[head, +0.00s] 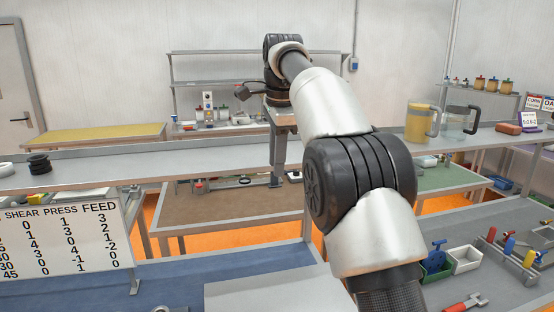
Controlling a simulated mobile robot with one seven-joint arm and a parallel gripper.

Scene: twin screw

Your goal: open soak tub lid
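My arm (340,105) rises from the bottom right and reaches away over the long grey shelf. Its dark far end (278,92) is small, at the upper middle, in front of the back racks. I cannot make out fingertips there, so whether my gripper is open or shut does not show. I cannot identify a soak tub or its lid with certainty. My arm covers part of the middle of the view.
The long grey shelf (120,160) crosses the view. On it stand black rings (39,164) at left, a yellow jug (418,124) and a clear jug (457,123) at right. A number board (70,240) hangs at left. Small bins (465,260) and coloured-handled tools stand at lower right.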

